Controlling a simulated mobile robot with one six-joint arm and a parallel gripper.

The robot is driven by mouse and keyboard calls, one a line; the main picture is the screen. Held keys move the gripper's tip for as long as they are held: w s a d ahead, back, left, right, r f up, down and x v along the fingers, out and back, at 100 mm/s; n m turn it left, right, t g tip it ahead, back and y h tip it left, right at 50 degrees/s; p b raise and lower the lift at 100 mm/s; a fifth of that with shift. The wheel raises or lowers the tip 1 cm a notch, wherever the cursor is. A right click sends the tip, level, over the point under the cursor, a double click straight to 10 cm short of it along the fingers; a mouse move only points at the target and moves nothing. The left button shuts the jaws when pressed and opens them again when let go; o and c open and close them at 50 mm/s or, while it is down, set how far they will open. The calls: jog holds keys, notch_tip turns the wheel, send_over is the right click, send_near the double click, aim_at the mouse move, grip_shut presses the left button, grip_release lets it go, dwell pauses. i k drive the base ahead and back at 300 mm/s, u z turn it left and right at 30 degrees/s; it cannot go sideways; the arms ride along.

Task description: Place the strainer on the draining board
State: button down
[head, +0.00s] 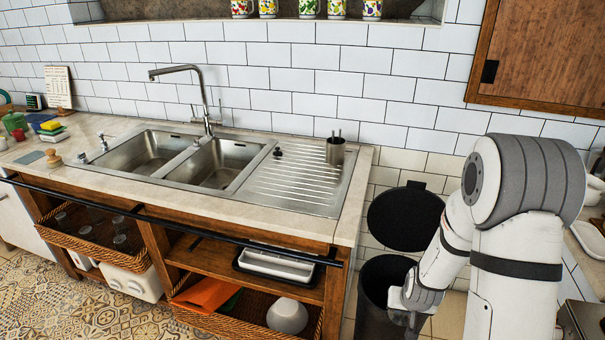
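The draining board (296,184) is the ribbed steel area right of the two sink basins. A steel cylinder (335,151) with thin handles sticking up stands at its back right. A small dark object (278,152) lies near its back left edge. A pale rounded bowl-like object (287,316) sits in the wicker basket on the lower shelf. I cannot tell for certain which of these, if any, is the strainer. My arm hangs at the right, its wrist low beside the dark bin. My gripper's fingers cannot be made out.
The open bin (384,287), with its round black lid (405,219) raised, stands right of the counter. A tall faucet (203,97) rises behind the basins. A black rail (170,218) runs along the counter front. The middle of the draining board is clear.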

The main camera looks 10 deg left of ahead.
aim_at(281, 187)
jog(key=z, duration=0.15)
jog(key=k, duration=0.4)
jog(key=u, duration=1)
jog(key=i, duration=0.45)
jog(key=u, duration=0.2)
